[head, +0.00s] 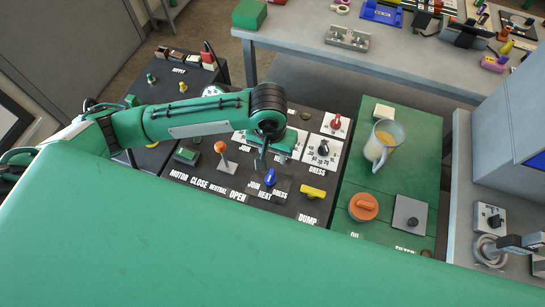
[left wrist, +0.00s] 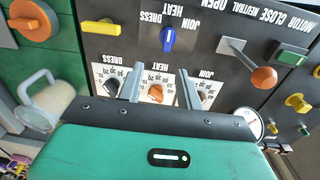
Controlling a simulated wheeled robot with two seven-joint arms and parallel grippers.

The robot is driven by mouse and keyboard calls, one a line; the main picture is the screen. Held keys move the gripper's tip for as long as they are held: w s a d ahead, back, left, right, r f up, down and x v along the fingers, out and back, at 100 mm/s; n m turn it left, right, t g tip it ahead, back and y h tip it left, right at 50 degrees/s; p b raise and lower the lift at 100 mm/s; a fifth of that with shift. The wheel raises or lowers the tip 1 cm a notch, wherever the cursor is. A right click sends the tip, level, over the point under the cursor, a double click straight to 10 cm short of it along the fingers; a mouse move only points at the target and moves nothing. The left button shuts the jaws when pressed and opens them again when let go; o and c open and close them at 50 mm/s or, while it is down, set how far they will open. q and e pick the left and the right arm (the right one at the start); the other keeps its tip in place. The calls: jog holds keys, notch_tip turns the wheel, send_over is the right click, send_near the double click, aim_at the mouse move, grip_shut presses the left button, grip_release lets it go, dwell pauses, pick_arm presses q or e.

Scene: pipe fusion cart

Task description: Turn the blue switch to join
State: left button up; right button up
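The blue switch (head: 270,176) is a small knob on the dark control panel, with JOIN, HEAT and DRESS printed around it. In the left wrist view the blue switch (left wrist: 168,39) appears upside down among those labels; its handle looks roughly upright, but I cannot tell its exact setting. My left gripper (head: 262,158) is above the panel, just behind the switch. In the left wrist view the left gripper's (left wrist: 160,86) two fingers are apart with nothing between them, over the temperature dials and clear of the switch. My right gripper is not in view.
An orange-knobbed lever (head: 221,150) stands left of the switch and a yellow handle (head: 313,191) lies right of it. Black (head: 323,147) and red (head: 336,121) knobs sit behind. A pitcher (head: 383,145) and orange cap (head: 364,206) are on the green surface at right.

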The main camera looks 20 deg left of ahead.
pick_arm(q)
jog(key=p, duration=0.2)
send_over(271, 175)
jog(key=shift+y, duration=0.3)
notch_tip(271, 175, down, 9)
jog(key=shift+s+a+f, duration=0.1)
jog(key=shift+s+a, duration=0.05)
jog(key=f, duration=0.3)
jog(key=shift+w+f+p, duration=0.15)
jog(key=shift+w+p, duration=0.05)
jog(key=shift+p, duration=0.1)
jog(key=shift+f, duration=0.3)
grip_shut()
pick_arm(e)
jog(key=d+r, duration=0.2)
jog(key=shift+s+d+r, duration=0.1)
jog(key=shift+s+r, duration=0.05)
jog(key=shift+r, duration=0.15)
